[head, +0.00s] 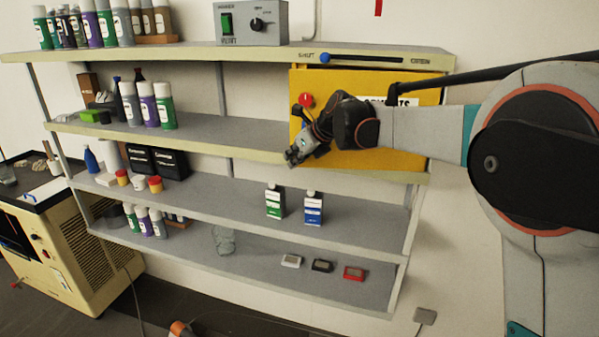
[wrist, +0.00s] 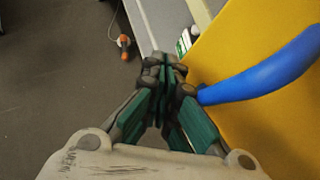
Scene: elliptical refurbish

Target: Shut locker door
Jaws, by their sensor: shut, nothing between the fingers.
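The yellow locker (head: 410,150) sits between the top shelf and the one below it, at the right end. Its front carries a white label, partly hidden by my arm, and a red round knob (head: 306,100) at the left. I cannot tell whether its door is fully shut. My gripper (head: 292,157) is in front of the locker's lower left. In the wrist view, my gripper (wrist: 170,62) is shut and empty, beside the yellow panel (wrist: 240,45). A blue bar handle (wrist: 265,75) on the panel ends close to the right finger; contact is unclear.
A slider (head: 325,58) marked shut and open is on the top shelf edge, its blue knob at the shut end. Two cartons (head: 313,208) stand on the shelf below the locker. Bottles (head: 155,105) fill the shelves' left. Bare floor shows in the wrist view (wrist: 50,60).

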